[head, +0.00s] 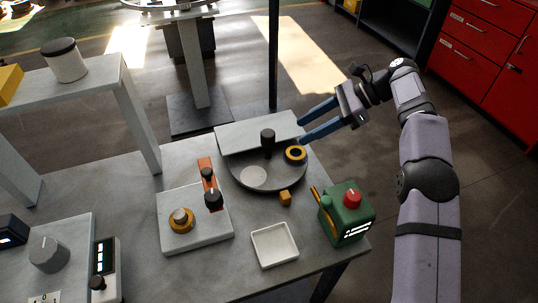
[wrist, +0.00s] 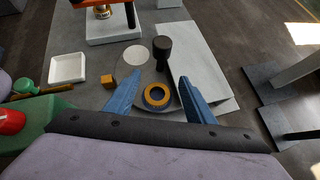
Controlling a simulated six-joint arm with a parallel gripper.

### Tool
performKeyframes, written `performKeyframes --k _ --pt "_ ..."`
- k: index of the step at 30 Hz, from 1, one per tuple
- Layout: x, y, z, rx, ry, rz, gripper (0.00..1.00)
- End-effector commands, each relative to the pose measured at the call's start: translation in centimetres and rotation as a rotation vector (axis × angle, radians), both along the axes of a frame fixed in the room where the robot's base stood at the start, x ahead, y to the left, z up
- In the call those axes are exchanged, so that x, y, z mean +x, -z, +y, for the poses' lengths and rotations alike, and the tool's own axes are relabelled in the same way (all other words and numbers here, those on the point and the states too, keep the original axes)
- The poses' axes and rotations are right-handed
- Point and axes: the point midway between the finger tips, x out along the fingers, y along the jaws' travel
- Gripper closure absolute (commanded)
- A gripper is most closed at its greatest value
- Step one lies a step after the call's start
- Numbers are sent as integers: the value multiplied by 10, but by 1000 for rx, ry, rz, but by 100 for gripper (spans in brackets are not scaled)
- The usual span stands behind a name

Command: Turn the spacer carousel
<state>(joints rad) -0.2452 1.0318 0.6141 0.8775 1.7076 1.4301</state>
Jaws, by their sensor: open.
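The spacer carousel (head: 240,177) is a dark round turntable on the grey table. A black upright knob (head: 268,140) stands near its back edge in the head view. A pale disc (head: 253,178) lies on its front part, and a yellow-and-black ring (head: 295,154) lies on its right part. My gripper (head: 302,121) is open, with blue fingers above the right back side of the carousel. In the wrist view the ring (wrist: 158,95) shows between the spread fingers (wrist: 160,80), and the black knob (wrist: 161,50) stands just beyond them. The fingers hold nothing.
A green box with a red button (head: 352,199) stands right of the carousel. A small orange block (head: 285,198) and a white tray (head: 274,244) lie in front. A white-based device with an orange arm (head: 207,170) stands left. A pale slab (head: 245,134) lies behind.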

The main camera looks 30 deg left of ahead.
Motion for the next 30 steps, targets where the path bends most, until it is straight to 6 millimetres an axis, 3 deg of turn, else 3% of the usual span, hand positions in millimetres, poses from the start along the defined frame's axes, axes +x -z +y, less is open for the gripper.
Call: performKeyframes --k 1,3,14,21,30 --pt "-5 21 -5 32 27 59 51" --pt "-13 27 -7 85 55 132 51" --pt "-48 38 12 436 193 387 51" --pt "-32 33 21 628 255 256 51" --pt "-31 34 22 653 225 169 51"
